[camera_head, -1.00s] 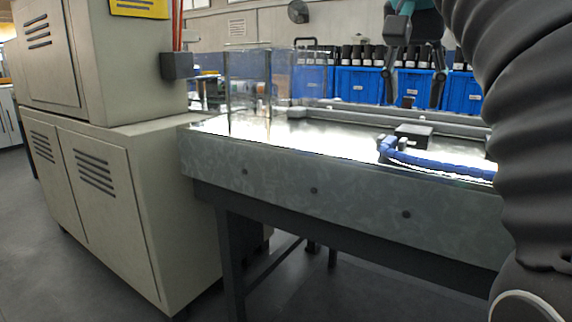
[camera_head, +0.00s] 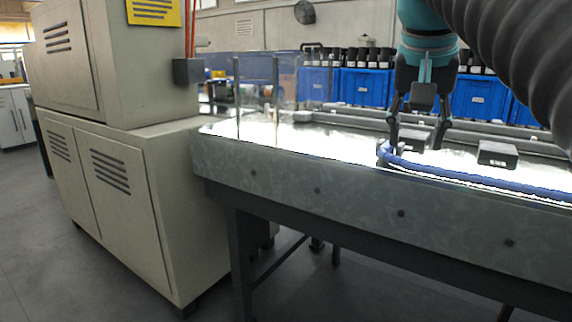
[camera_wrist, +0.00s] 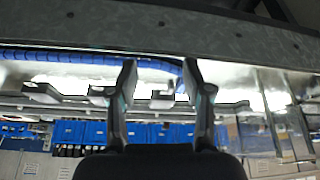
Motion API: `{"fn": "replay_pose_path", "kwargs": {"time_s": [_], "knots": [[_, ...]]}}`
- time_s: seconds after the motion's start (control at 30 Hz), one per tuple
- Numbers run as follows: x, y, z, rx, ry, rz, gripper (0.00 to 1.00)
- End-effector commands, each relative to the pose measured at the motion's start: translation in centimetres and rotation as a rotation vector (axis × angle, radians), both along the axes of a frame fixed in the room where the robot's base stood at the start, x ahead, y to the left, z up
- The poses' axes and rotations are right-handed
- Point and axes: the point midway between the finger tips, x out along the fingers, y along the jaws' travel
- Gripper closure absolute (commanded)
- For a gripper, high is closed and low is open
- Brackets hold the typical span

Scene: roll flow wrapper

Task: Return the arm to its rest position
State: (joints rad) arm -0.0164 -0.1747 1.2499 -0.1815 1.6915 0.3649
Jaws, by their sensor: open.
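In the wrist view the gripper (camera_wrist: 159,68) also shows open and empty. A small dark block (camera_head: 414,136) shows between the fingers in the head view; whether they touch it I cannot tell. My ribbed dark arm sleeve fills the upper right of the head view.
A blue segmented chain (camera_head: 470,178) runs along the bed's front, with another dark block (camera_head: 497,153) behind it. Clear panels (camera_head: 257,95) stand at the bed's left, beside a beige cabinet (camera_head: 120,180). Blue bins (camera_head: 362,87) line the back.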

Motion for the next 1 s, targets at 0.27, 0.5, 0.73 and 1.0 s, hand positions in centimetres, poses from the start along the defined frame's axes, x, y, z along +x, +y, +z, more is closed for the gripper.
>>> {"fn": "replay_pose_path", "kwargs": {"time_s": [0.27,0.5,0.73,1.0], "knots": [[-3.0,1.0,-5.3,-0.005,-0.016,0.155,0.50],[-6.5,1.9,-12.0,-0.002,-0.038,0.272,0.50],[-10.3,2.7,-19.1,0.000,-0.064,0.360,0.50],[-12.7,3.2,-23.6,0.001,-0.080,0.402,0.50]]}}
